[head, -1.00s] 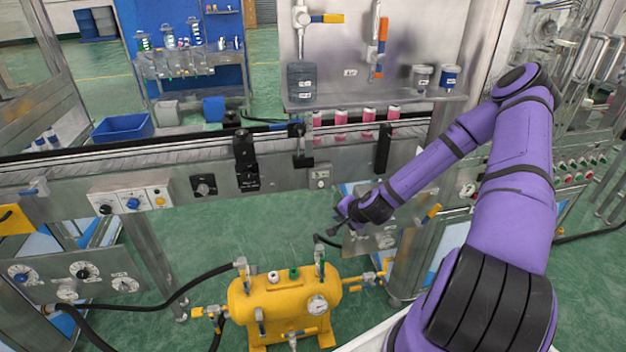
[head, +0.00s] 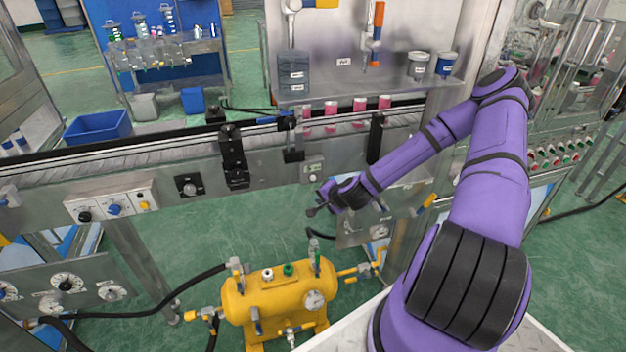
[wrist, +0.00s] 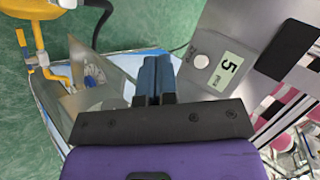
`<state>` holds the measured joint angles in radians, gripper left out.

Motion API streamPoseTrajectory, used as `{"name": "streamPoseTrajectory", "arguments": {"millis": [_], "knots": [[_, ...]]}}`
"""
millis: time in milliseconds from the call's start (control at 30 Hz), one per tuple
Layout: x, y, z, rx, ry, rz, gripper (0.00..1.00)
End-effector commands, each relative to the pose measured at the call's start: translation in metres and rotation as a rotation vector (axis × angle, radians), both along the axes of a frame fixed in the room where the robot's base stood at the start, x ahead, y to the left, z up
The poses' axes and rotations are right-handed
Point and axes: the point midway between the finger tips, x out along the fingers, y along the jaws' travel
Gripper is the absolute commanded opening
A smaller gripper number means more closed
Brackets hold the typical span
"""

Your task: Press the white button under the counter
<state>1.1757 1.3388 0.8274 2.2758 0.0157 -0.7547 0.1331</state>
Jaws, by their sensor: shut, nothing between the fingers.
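The white button (head: 313,178) is a small round knob on the metal front panel under the conveyor counter (head: 270,160). A small pale label sits just above it in the head view. In the wrist view the white button (wrist: 201,62) lies right of my fingers, beside a pale green label marked 5 (wrist: 231,68). My gripper (head: 316,210) is shut and empty, in front of the panel and a little below the button in the head view. In the wrist view its blue fingers (wrist: 155,62) lie together, apart from the button.
A yellow tank (head: 280,290) with valves and a gauge stands on the green floor below. A lower metal panel (head: 357,228) is close to my gripper. Pink cans (head: 358,104) stand on the conveyor. A control box (head: 112,206) with knobs is at left. Black hoses cross the floor.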

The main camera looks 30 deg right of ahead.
Motion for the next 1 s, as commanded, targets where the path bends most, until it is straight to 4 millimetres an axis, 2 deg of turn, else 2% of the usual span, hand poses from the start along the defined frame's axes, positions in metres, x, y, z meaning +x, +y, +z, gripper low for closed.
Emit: {"name": "streamPoseTrajectory", "arguments": {"millis": [300,500,700,1000], "knots": [[0.04,-0.011,0.0,0.0,-0.001,0.001,0.0],[0.059,-0.017,0.0,-0.002,-0.001,0.002,0.0],[0.068,-0.019,0.0,0.0,-0.001,0.001,0.0],[0.069,-0.019,0.0,0.0,-0.001,0.002,0.0]]}}
